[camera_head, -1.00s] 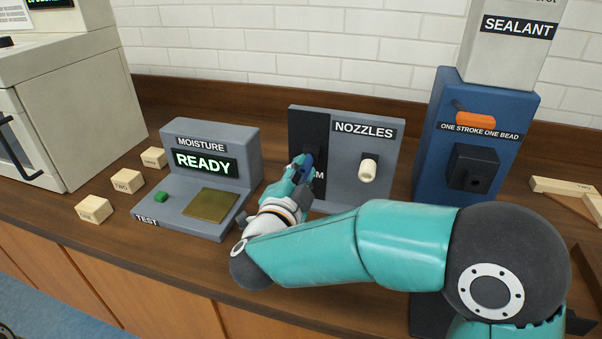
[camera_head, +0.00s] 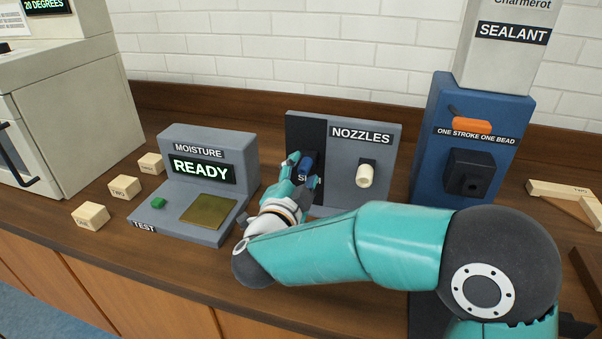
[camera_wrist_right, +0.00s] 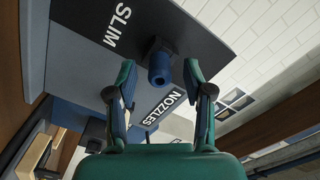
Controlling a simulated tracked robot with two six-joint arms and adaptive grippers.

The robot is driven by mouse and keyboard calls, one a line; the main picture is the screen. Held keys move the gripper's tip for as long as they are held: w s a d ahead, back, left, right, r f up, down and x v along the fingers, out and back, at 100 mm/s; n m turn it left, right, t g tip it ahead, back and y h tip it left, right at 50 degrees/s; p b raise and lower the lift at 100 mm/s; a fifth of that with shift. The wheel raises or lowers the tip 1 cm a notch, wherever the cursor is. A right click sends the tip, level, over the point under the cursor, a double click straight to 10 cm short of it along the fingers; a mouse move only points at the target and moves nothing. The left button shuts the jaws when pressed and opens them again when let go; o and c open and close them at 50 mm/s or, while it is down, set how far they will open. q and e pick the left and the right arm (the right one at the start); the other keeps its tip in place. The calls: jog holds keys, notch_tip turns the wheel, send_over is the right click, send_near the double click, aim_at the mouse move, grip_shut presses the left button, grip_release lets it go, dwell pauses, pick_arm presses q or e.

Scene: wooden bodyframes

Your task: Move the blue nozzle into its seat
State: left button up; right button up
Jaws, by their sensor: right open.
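The blue nozzle (camera_head: 306,164) sits in a dark holder on the black panel marked SLIM, on the left of the NOZZLES board (camera_head: 378,182). In the right wrist view, the blue nozzle (camera_wrist_right: 159,68) sticks out toward me from its dark mount. My right gripper (camera_head: 301,172) is open in front of it, with its teal fingers spread. In the wrist view, the right gripper's fingertips (camera_wrist_right: 160,74) stand apart on either side of the nozzle, with gaps visible. My left gripper is not in view.
A cream nozzle (camera_head: 366,174) sits on the board's right half. The blue sealant dispenser (camera_head: 433,150) has a black block (camera_head: 471,172) with a round opening. The moisture tester (camera_head: 213,143) reads READY. Several small wooden blocks (camera_head: 124,187) lie at left.

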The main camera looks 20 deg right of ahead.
jog(key=shift+s, duration=0.1)
jog(key=v, duration=1.2)
jog(key=shift+f, duration=0.1)
dwell(0.3)
